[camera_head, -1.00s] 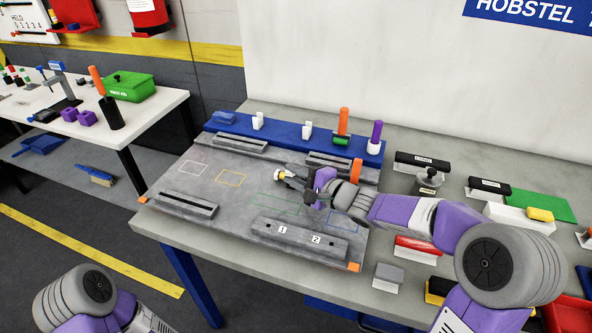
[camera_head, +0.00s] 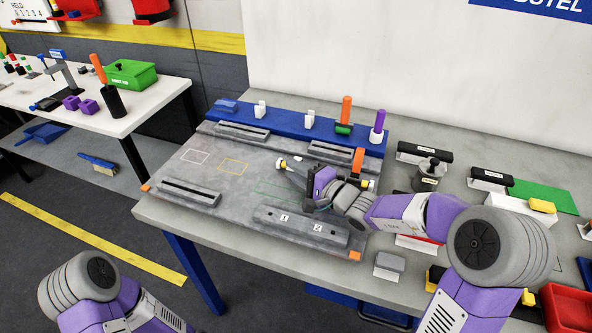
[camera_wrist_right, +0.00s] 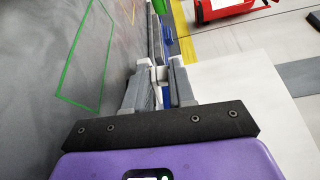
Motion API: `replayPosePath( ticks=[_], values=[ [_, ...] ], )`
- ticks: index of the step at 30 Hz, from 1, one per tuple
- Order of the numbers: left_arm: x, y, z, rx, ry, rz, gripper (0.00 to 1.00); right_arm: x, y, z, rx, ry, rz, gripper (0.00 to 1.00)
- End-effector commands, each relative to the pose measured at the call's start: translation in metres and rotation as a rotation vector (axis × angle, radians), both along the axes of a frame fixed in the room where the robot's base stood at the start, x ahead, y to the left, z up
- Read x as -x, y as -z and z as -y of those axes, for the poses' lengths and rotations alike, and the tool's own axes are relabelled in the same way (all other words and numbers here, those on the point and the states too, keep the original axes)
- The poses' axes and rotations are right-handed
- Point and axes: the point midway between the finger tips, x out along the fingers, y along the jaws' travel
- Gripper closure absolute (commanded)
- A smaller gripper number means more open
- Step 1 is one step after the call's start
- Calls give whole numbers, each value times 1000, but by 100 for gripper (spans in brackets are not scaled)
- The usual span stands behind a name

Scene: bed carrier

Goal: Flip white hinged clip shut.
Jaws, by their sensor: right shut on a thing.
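Two small white clip-like blocks stand on the blue strip at the back of the grey work board, a left one (camera_head: 260,109) and a right one (camera_head: 310,119). My right gripper (camera_head: 283,165) is low over the middle of the board, in front of these blocks and apart from them, pointing left. In the right wrist view its fingers (camera_wrist_right: 159,85) are shut on a small white part (camera_wrist_right: 158,73), mostly hidden between them. I cannot tell whether this part is the hinged clip or how its hinge stands. My left gripper is out of view.
An orange-handled tool (camera_head: 346,112) and a purple peg (camera_head: 378,126) stand on the blue strip. Grey slotted bars (camera_head: 241,132) and a numbered block (camera_head: 300,230) sit on the board. Black-topped holders (camera_head: 425,153) crowd the right side.

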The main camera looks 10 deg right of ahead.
Motion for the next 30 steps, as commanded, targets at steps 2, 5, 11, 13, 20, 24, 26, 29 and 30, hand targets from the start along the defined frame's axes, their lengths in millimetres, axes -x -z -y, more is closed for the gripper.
replayPosePath(
  ticks=[2, 5, 11, 13, 20, 24, 26, 29, 30],
  values=[
    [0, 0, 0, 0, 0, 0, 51, -1, -3, 1, 0, 1, 8, 75],
    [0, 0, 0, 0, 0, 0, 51, -1, -3, 0, -1, 1, 7, 59],
    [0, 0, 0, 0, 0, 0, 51, 0, -1, 0, -1, 0, 3, 57],
    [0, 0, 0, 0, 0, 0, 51, 0, -1, 0, 0, 0, 2, 57],
    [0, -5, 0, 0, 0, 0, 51, 19, -4, 14, 1, 3, 1, 57],
    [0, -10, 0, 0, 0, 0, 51, 40, -5, 28, 0, 3, 3, 57],
    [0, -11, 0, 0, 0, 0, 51, 47, -5, 33, 2, 3, 3, 57],
    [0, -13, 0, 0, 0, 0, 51, 56, -5, 39, 0, 2, 3, 57],
    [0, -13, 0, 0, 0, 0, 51, 59, -6, 40, 0, 1, 4, 57]
  ],
)
